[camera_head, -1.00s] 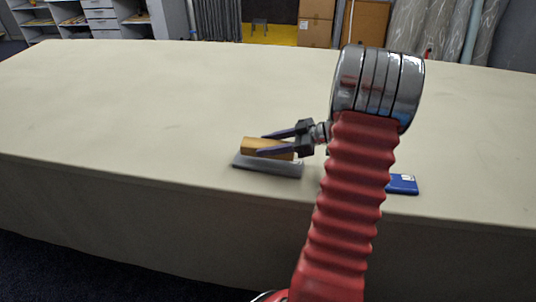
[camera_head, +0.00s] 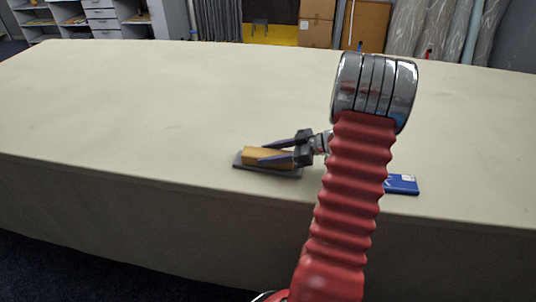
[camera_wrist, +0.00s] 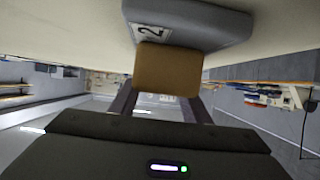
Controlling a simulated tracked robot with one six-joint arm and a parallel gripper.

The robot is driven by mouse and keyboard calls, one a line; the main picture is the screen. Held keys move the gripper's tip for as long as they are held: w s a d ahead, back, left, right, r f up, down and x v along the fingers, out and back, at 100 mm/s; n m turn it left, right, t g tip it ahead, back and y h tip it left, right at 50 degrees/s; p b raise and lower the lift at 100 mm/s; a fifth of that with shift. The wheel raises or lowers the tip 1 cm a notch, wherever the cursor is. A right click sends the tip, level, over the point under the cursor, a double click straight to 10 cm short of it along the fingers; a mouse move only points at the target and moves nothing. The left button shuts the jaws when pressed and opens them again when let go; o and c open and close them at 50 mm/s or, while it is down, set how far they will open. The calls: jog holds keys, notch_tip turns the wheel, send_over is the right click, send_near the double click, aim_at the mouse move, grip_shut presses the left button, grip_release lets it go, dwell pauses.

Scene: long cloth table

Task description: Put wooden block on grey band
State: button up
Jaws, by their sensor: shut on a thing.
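The wooden block (camera_head: 262,155) is a tan bar lying along the top of the grey band (camera_head: 240,163), near the front edge of the table. My gripper (camera_head: 273,151) comes in from the right and is shut on the block, one finger on each long side. In the wrist view the block (camera_wrist: 167,70) sits between the fingers, against the grey band (camera_wrist: 195,24), which carries a white label with a "2". I see no clear gap between block and band.
A blue object (camera_head: 402,184) with a white label lies to the right on the table (camera_head: 150,110), partly behind my arm. The table behind and to the left of the band is clear. The table's front edge is close to the band.

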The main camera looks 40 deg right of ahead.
jog(key=o, duration=1.2)
jog(key=shift+o, duration=0.2)
jog(key=shift+s+d+r, duration=0.1)
jog(key=shift+d+r, duration=0.05)
jog(key=v, duration=1.1)
jog(key=shift+s+d+r, duration=0.1)
jog(key=shift+s+d, duration=0.1)
jog(key=shift+s, duration=0.1)
jog(key=shift+w, duration=0.1)
